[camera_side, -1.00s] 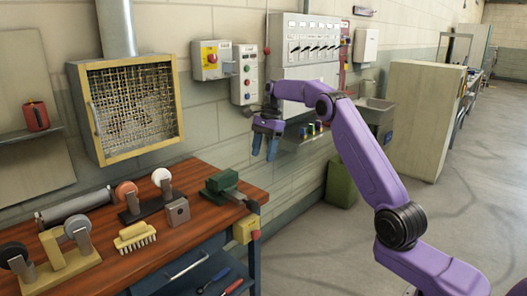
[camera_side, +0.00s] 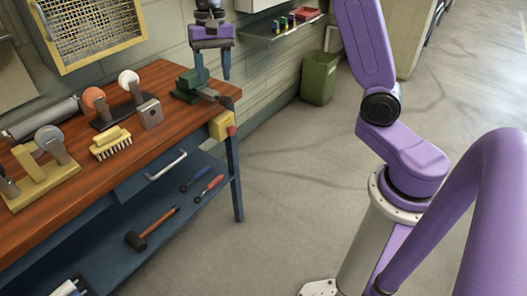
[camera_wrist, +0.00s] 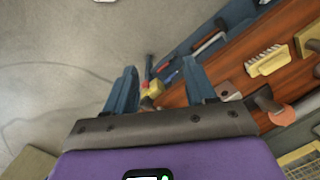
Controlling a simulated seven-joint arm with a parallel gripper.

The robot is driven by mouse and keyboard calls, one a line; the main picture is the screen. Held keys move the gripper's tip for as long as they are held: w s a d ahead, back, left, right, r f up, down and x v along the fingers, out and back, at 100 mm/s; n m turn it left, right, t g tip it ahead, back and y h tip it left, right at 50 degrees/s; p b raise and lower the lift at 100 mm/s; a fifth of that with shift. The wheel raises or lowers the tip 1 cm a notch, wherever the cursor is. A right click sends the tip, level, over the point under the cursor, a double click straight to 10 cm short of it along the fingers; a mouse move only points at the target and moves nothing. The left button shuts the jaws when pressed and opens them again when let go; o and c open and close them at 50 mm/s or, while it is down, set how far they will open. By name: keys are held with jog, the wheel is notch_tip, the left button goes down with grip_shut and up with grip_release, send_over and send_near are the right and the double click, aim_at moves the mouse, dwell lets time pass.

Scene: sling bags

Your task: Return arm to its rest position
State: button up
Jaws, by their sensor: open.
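My gripper (camera_side: 213,72) hangs in the air at the top of the side view, its fingers pointing down. In that picture it overlaps the back right end of the bench, near the green vise (camera_side: 188,88). I cannot tell its depth exactly. In the wrist view my gripper (camera_wrist: 160,86) shows two blue fingers spread wide apart, with nothing held between them. The bench end and a yellow box (camera_wrist: 153,88) show beyond them, some distance away. My purple arm reaches up and out of the top of the side view, so its upper part is hidden.
The wooden workbench (camera_side: 80,203) holds a brush (camera_side: 111,142), tape dispensers and a roller. A lower shelf holds a hammer (camera_side: 150,230) and screwdrivers. A green bin (camera_side: 319,78) stands by the wall.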

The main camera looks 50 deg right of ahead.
jog(key=s+a+f+n+h, duration=0.1)
jog(key=s+a+n, duration=0.1)
jog(key=s+n, duration=0.5)
jog(key=s+a+n, duration=0.3)
jog(key=s, duration=0.8)
jog(key=s+d+f+n, duration=0.2)
jog(key=s+n, duration=0.2)
jog(key=s, duration=0.3)
jog(key=s+d+f+n+t, duration=0.1)
jog(key=s+d+f+n, duration=0.1)
jog(key=s, duration=0.5)
jog(key=d+n, duration=0.1)
jog(key=n, duration=0.1)
jog(key=shift+s+f+n, duration=0.25)
jog(key=shift+n, duration=0.15)
jog(key=shift+d, duration=0.1)
